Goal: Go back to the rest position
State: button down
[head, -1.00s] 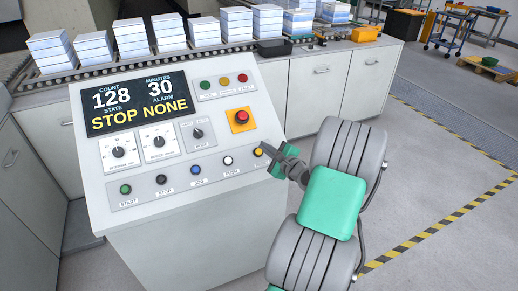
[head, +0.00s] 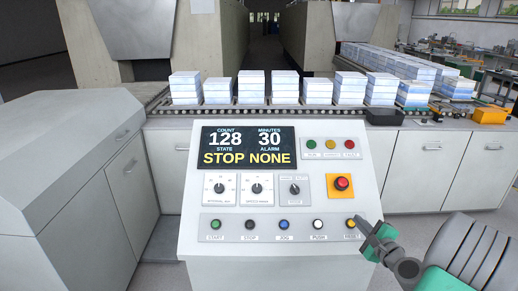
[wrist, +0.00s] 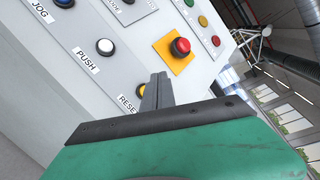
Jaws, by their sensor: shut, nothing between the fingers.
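My gripper (head: 362,222) is at the lower right of the control panel (head: 200,262) in the head view, beside the yellow RESET button (head: 350,223). In the wrist view my gripper (wrist: 158,78) is shut and empty, its fingers together and partly covering the RESET button (wrist: 143,90). I cannot tell whether the fingertips touch the button. The display (head: 248,147) reads count 128, minutes 30, state STOP, alarm NONE.
A red emergency button (head: 342,183) on a yellow plate sits above RESET. A row of buttons, including the white PUSH button (head: 318,224), runs leftward. Behind the panel, a roller conveyor (head: 300,107) carries stacks. A grey cabinet (head: 65,170) stands left.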

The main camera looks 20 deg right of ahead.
jog(key=s+a+f+n+g+y, duration=0.2)
jog(key=s+a+f+n+g, duration=0.3)
jog(key=f, duration=0.4)
jog(key=s+a+f+n+g+y, duration=0.3)
jog(key=s+a+f+n, duration=0.2)
jog(key=s+f, duration=0.25)
jog(key=s+a+f+n+g, duration=0.25)
jog(key=s+g, duration=0.25)
jog(key=s, duration=0.4)
jog(key=s+a+r+n+g+h, duration=0.1)
jog(key=s+a+r+n+g, duration=0.4)
jog(key=r, duration=0.4)
jog(key=w+a+r+n+t+h, duration=0.1)
jog(key=w+a+r+n+t, duration=0.2)
jog(key=a+r, duration=0.4)
jog(key=w+a+r+n+t+h, duration=0.1)
jog(key=w+a+r+n+t, duration=0.2)
jog(key=w+a+r, duration=0.4)
jog(key=w+a+n, duration=0.1)
jog(key=a, duration=0.2)
jog(key=shift+a+n, duration=0.2)
jog(key=shift+n, duration=0.15)
jog(key=shift+r, duration=0.1)
